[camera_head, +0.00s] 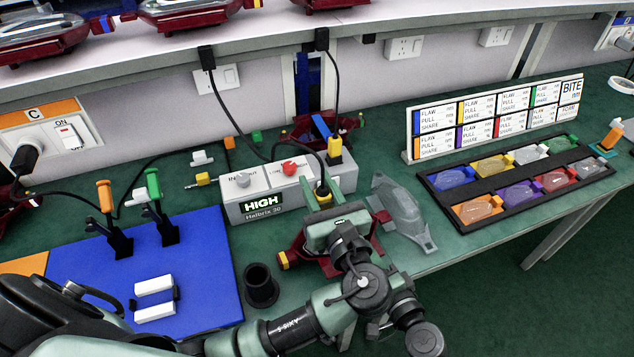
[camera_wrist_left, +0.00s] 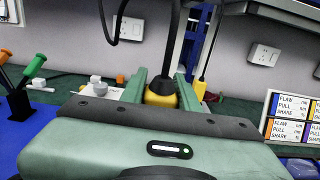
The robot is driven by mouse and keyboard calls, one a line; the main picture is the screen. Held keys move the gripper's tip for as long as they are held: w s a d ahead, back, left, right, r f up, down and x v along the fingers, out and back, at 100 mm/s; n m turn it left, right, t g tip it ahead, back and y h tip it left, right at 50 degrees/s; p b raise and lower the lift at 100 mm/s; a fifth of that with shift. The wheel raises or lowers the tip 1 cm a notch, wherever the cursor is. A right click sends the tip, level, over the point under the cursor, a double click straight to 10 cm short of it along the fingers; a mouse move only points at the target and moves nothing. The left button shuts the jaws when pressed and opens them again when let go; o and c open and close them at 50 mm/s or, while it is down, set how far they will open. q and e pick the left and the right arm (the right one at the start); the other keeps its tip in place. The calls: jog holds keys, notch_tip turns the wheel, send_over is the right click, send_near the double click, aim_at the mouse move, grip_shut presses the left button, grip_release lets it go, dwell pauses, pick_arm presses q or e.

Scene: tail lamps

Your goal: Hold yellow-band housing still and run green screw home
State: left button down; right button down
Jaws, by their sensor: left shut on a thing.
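A dark red housing (camera_head: 312,261) with a yellow band on its left end lies near the bench's front edge, partly hidden under my left gripper. My left gripper (camera_head: 322,207) is over it, shut on a yellow connector (camera_head: 323,190) on a black cable. In the left wrist view the connector (camera_wrist_left: 160,97) sits between the two green fingers (camera_wrist_left: 161,92). I cannot tell whether the connector is seated in the housing. A green-handled driver (camera_head: 153,186) stands in a black holder on the blue mat (camera_head: 205,265). The green screw cannot be made out. My right gripper is not in view.
An orange-handled driver (camera_head: 105,198) stands beside the green one. A grey control box (camera_head: 250,200) marked HIGH is behind my gripper. A black cup (camera_head: 262,287) stands left of the housing. A clear lens (camera_head: 402,212) and a lens tray (camera_head: 440,207) lie to the right.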

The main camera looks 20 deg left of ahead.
pick_arm(q)
jog(key=shift+f, duration=0.35)
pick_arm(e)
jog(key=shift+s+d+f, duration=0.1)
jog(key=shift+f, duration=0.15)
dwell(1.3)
pick_arm(q)
notch_tip(320, 180, up, 6)
jog(key=shift+r, duration=0.15)
dwell(0.7)
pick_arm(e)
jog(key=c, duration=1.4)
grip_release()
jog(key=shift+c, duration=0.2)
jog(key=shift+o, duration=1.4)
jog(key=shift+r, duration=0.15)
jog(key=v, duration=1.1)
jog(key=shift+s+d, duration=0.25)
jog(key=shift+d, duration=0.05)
